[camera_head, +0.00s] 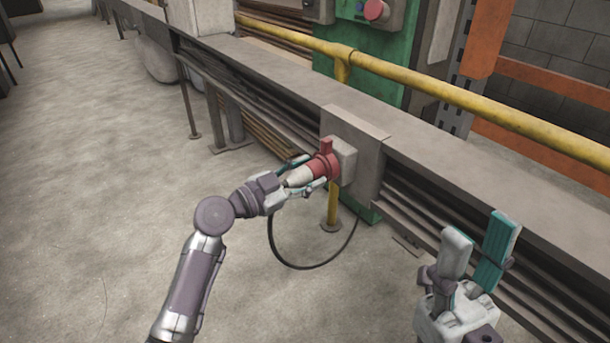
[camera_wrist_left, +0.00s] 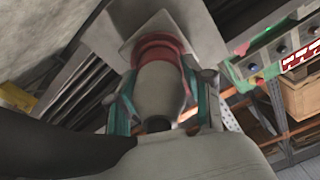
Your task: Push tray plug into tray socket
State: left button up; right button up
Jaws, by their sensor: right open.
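The tray plug (camera_head: 301,177) has a pale tapered body and a red front, and it points at the box on the metal tray. The red tray socket (camera_head: 327,160) sits on a white box on the tray's side. The plug's red end meets the socket; I cannot tell how deep it sits. My left gripper (camera_head: 305,174) has its fingers on both sides of the plug. In the left wrist view the plug (camera_wrist_left: 160,90) lies between the teal finger pads, in line with the red ring. My right gripper (camera_head: 482,252) is open and empty at the lower right.
A grey metal cable tray (camera_head: 440,150) runs diagonally across the view, with a yellow rail (camera_head: 430,84) behind it. A black cable (camera_head: 300,267) hangs in a loop below the plug.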

pick_arm(q)
jog(key=shift+o, duration=1.3)
jog(key=v, duration=1.2)
